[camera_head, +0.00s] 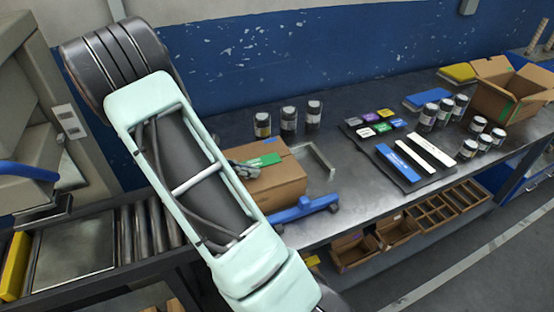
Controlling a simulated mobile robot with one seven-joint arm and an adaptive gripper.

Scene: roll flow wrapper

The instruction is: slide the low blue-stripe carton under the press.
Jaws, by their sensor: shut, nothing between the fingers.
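A brown carton (275,191) sits on the steel bench in the middle, with a green stripe (264,160) on its top. I see no carton with a blue stripe; my arm hides part of the scene. What looks like my gripper (243,170) is small and partly behind my arm. It is shut and empty, at the left end of the green-stripe carton's top; I cannot tell whether it touches. A large beige machine (40,130) with a blue bar (25,171) stands at the far left, perhaps the press.
A roller conveyor (140,232) runs between the machine and bench. A blue bracket (303,208) lies at the carton's front right. Several jars (289,119) stand behind it. A dark tray (410,178) holds blue and white strips. An open box (508,100) stands far right.

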